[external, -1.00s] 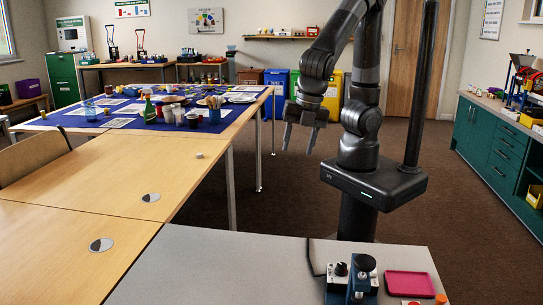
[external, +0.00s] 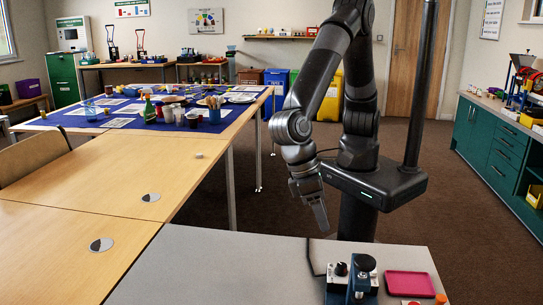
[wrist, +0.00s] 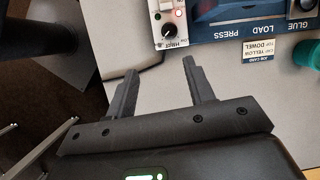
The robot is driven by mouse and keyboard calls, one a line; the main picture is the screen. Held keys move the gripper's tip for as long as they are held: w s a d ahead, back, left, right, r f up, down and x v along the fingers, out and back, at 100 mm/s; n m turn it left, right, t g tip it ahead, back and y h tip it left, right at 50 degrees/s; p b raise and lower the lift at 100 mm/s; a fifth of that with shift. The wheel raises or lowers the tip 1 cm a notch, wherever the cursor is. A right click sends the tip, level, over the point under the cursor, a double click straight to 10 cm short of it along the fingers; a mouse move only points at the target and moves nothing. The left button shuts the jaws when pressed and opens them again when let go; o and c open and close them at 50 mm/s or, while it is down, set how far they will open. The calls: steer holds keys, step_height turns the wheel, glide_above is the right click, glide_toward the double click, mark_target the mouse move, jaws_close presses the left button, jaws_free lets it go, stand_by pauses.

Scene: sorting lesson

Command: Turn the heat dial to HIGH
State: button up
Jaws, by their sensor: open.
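The heat dial (wrist: 168,29) is a small black knob on a pale control box (wrist: 160,8), with a lit red light beside it. Its lettering appears upside down in the wrist view, and I cannot tell its setting. The dial is at the top of that view, beyond my fingertips. In the external view the black knob (external: 341,269) tops the box at the left of the press. My gripper (wrist: 160,68) is open and empty, with both fingers over the grey table and apart from the dial. In the external view my gripper (external: 320,215) points down behind the table's far edge.
The blue press (wrist: 245,25), with a large black knob (external: 364,263), stands right beside the box. A pink tray (external: 410,284) and an orange piece (external: 441,299) lie to its right. A cable runs from the box. The grey table (external: 230,260) is clear on the left.

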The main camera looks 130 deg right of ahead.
mark_target(342, 265)
steer(key=a+f, duration=0.1)
steer(key=f, duration=0.2)
steer(key=s+a+f+m, duration=0.1)
steer(key=a+f, duration=0.1)
steer(key=f, duration=0.2)
steer(key=s+a+f+m, duration=0.1)
steer(key=a+f, duration=0.1)
steer(key=f, duration=0.2)
steer(key=shift+a+f, duration=0.2)
steer(key=shift+c, duration=0.4)
steer(key=c, duration=0.9)
steer(key=shift+n+g, duration=0.3)
steer(key=shift+n, duration=0.1)
steer(key=o, duration=1)
steer(key=v, duration=1)
steer(key=shift+w+d+r, duration=0.1)
steer(key=shift+r, duration=0.3)
